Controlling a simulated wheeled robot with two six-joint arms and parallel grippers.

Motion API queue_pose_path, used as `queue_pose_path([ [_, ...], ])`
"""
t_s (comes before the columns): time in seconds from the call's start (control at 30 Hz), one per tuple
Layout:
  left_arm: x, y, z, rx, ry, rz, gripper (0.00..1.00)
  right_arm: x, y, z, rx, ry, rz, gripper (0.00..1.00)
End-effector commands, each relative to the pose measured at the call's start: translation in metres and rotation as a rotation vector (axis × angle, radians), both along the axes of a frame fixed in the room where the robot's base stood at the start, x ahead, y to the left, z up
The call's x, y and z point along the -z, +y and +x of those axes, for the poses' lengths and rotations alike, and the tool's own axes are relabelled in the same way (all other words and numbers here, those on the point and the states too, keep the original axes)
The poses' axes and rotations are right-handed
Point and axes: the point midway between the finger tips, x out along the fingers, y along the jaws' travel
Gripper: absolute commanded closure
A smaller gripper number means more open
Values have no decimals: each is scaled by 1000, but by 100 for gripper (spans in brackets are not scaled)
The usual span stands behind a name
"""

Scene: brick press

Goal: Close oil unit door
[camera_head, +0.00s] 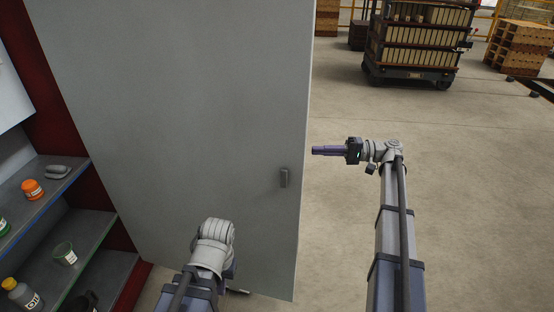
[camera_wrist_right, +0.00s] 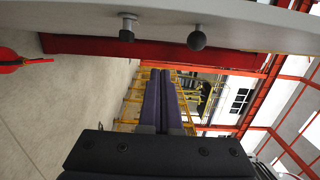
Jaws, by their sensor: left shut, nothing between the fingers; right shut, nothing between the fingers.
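The oil unit door (camera_head: 190,110) is a large flat grey panel, standing open in the head view. In the right wrist view the fingers (camera_wrist_right: 162,95) are pressed together and empty. My left gripper (camera_head: 238,291) is low in front of the door; its fingers are mostly hidden behind its wrist, and contact cannot be told.
The shelves hold an orange jar (camera_head: 32,189), a white-labelled cup (camera_head: 65,254) and a yellow-capped oil bottle (camera_head: 20,294). A brick-loaded cart (camera_head: 418,45) stands far back. The floor (camera_head: 480,190) at right is clear. Two dark knobs (camera_wrist_right: 197,40) show in the wrist view.

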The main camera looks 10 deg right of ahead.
Motion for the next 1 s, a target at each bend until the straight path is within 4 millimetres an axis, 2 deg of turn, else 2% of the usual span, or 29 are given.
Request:
queue_pose_path([
  [0.13, 0, 0, 0, 0, 0, 0, 100, 0, 6, 1, -2, 0, 0, 100],
  [0.27, 0, 0, 0, 0, 0, 0, 100, 0, 23, 3, -3, 0, -1, 100],
  [0.67, 0, 0, 0, 0, 0, 0, 100, 0, 101, 20, -4, 0, -1, 100],
  [0.8, 0, 0, 0, 0, 0, 0, 100, 0, 109, -1, 0, 0, -1, 100],
  [1.0, 0, 0, 0, 0, 0, 0, 100, 0, 115, -14, 0, 0, -1, 100],
])
